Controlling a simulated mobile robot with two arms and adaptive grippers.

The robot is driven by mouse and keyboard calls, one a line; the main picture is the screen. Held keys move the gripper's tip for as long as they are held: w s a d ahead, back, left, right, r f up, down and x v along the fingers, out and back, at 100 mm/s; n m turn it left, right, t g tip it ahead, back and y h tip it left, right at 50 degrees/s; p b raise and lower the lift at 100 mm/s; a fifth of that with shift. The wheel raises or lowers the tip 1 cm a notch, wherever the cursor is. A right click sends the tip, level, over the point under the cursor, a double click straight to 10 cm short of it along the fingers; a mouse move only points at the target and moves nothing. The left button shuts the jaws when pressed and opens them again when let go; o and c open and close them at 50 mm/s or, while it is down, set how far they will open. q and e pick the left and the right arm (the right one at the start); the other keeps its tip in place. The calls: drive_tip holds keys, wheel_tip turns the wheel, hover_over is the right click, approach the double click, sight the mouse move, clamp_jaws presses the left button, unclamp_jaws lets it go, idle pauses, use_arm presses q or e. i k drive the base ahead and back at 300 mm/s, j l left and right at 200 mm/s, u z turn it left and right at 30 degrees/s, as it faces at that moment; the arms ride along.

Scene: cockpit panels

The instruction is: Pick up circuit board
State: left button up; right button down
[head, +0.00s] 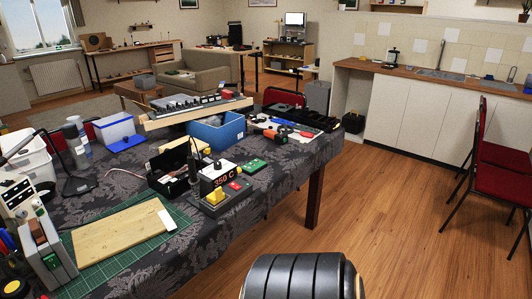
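A small flat green piece (255,166) that looks like a circuit board lies on the cloth-covered table, right of the soldering station (216,177) with its "350 C" display. A second small board-like piece, red and green (238,185), lies just in front of it, beside a yellow part (215,197). The view is too small to tell for certain which is the circuit board. Neither of my grippers shows in the head view.
The table (226,225) is crowded: a wooden board (115,238) on a green cutting mat (175,215), an open black box (172,178), a blue bin (216,132) and tools (289,132). Red chairs (497,155) stand at right. Floor (400,220) right of the table is clear.

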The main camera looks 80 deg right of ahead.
sight(250, 168)
drive_tip(key=z, duration=2.35)
drive_tip(key=i+l+z, duration=0.55)
drive_tip(key=i, duration=0.3)
drive_tip(key=i+l+z, duration=0.3)
drive_tip(key=i, duration=0.3)
drive_tip(key=i+z, duration=0.3)
drive_tip(key=i, duration=0.35)
drive_tip(key=i+u, duration=0.4)
drive_tip(key=i+l+u, duration=0.25)
drive_tip(key=i+u, duration=0.15)
drive_tip(key=i+l+u, duration=0.3)
drive_tip(key=u, duration=0.15)
drive_tip(key=i+l, duration=0.05)
drive_tip(key=i, duration=0.05)
